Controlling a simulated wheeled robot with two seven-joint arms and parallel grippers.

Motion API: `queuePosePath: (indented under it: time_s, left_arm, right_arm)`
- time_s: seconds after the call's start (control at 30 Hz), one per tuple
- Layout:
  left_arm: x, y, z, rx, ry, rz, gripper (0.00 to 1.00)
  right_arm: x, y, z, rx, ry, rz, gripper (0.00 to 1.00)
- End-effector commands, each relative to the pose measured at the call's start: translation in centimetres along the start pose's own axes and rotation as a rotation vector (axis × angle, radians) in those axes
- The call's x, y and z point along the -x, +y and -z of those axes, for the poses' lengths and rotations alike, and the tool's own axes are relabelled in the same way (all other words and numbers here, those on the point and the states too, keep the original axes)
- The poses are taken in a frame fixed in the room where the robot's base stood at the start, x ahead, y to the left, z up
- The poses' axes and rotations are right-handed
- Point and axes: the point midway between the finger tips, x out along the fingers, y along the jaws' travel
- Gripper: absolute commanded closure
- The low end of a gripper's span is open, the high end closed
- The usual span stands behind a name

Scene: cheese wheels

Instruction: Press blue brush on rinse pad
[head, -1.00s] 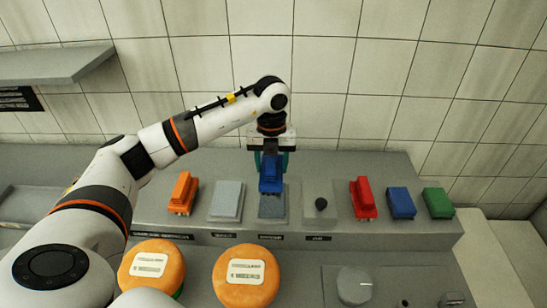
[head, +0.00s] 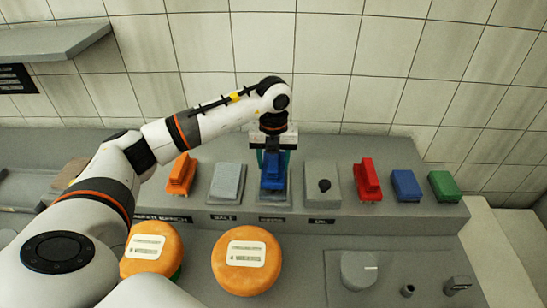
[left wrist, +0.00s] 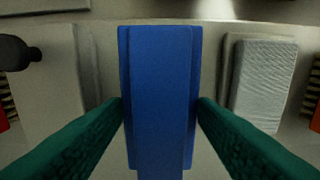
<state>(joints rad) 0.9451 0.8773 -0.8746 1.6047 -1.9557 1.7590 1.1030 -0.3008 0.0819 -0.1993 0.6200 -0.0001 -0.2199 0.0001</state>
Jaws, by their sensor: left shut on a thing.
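My left gripper (head: 273,158) is shut on the blue brush (head: 272,178). It holds the brush from above, over the rinse pad (head: 274,200) in the middle of the raised ledge. Only the pad's front part shows below the brush; the brush hides the rest. The brush looks very low over the pad, but I cannot tell whether they touch. In the left wrist view the brush (left wrist: 160,85) lies between the two green fingers and hides the pad. My right gripper is not in view.
A pale pad (head: 227,183) and orange brush (head: 180,174) are left of it. A grey plate with a black knob (head: 324,185), red brush (head: 367,180), blue block (head: 406,185) and green block (head: 443,186) are right. Two orange cheese wheels (head: 246,282) sit in front.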

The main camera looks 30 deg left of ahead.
Motion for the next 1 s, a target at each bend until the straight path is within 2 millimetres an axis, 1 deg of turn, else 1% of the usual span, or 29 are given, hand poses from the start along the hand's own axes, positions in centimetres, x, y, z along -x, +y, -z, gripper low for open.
queuePosePath:
  time_s: [0.53,1.0]
  left_arm:
    - [0.08,0.02,0.01,0.0,0.001,0.0,0.66]
    - [-0.46,0.0,0.01,0.0,0.0,0.0,0.66]
  right_arm:
    - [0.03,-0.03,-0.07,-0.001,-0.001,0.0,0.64]
    - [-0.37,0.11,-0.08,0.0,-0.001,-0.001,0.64]
